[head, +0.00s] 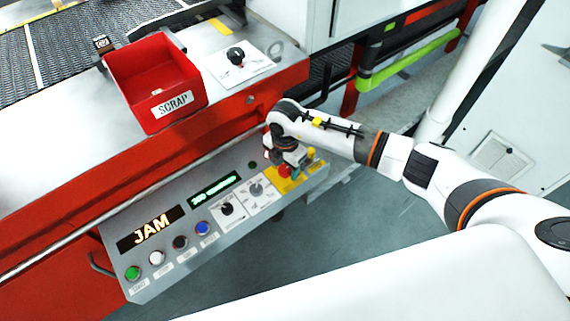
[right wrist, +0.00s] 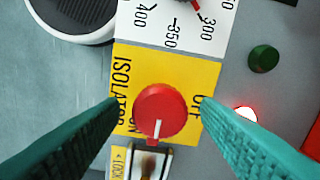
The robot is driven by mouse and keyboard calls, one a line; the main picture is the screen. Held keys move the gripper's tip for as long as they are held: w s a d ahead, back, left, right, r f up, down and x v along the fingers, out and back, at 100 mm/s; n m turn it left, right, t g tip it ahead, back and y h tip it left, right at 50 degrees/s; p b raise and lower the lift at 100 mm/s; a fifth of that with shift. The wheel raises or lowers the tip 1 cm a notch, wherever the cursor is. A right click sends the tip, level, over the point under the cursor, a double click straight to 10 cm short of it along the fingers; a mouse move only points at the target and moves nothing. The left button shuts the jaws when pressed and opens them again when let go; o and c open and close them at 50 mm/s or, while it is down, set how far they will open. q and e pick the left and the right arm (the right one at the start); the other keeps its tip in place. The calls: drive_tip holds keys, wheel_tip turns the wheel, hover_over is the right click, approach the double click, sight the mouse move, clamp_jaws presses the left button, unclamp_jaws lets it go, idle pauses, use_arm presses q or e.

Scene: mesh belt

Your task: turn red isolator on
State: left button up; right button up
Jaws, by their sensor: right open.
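The red isolator knob (right wrist: 160,108) sits on a yellow plate (right wrist: 155,62) lettered ISOLATOR, with OFF on the right side in the right wrist view. A white line on the knob points toward the bottom of that view. My right gripper (right wrist: 157,103) is open, its teal fingers on either side of the knob, with visible gaps; I cannot tell whether they reach its depth. In the head view the right gripper (head: 290,157) is over the right end of the control panel, by the red knob (head: 285,170). My left gripper is not in view.
A metal lock fitting (right wrist: 148,160) lies just below the knob in the right wrist view. A lit red lamp (right wrist: 245,115) and dark green button (right wrist: 263,58) are to the right. The panel display (head: 152,229) reads JAM. A red scrap bin (head: 151,115) stands behind.

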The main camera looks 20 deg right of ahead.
sight(285, 169)
wheel_tip(285, 169, up, 12)
drive_tip(key=b, duration=0.1)
idle(0.4)
idle(0.3)
